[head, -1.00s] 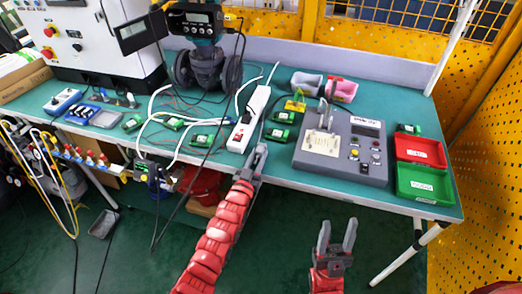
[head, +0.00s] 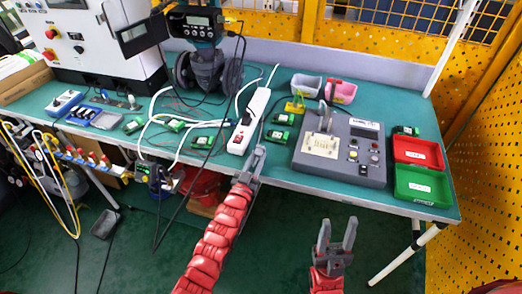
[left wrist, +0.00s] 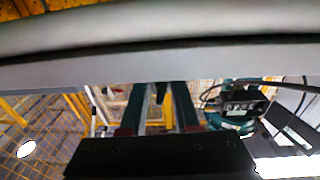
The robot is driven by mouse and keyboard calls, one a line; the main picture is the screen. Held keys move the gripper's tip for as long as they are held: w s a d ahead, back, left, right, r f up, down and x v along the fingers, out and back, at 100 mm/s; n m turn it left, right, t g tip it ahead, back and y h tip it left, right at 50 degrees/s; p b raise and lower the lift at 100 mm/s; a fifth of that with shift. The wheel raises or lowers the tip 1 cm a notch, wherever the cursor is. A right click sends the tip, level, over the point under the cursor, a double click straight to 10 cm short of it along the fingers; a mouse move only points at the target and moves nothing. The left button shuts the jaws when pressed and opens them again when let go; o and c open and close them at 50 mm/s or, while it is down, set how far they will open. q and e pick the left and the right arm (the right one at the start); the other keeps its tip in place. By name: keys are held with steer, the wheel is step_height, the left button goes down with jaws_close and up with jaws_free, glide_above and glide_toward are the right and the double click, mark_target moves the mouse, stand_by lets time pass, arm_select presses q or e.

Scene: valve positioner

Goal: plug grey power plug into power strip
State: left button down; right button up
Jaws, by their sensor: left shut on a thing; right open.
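The white power strip (head: 251,115) lies lengthwise on the green table, its near end with a red switch close to the front edge. My left gripper (head: 257,160) is just in front of and to the right of that near end, at the table's front edge. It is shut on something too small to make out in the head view. In the left wrist view, my left gripper's fingers (left wrist: 158,100) show with a small dark shape between them. I cannot make out the grey power plug clearly. My right gripper (head: 336,232) is open and empty, in front of the table.
A grey control box (head: 341,148) stands right of the strip, with a red bin (head: 418,152) and a green bin (head: 422,185) beyond. Green modules (head: 277,136) and white cables (head: 160,97) lie around the strip. A dark device (head: 203,60) stands behind.

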arm_select(q)
steer(key=shift+s+a+r+p, duration=0.3)
steer(key=shift+s+r+p, duration=0.1)
steer(key=shift+s+p, duration=0.25)
steer(key=shift+s+a+r+p, duration=0.25)
steer(key=shift+s+r+p, duration=0.2)
steer(key=shift+s+r, duration=0.25)
steer(key=shift+s+a+r, duration=0.15)
steer(key=shift+s+a, duration=0.05)
steer(key=shift+s, duration=0.35)
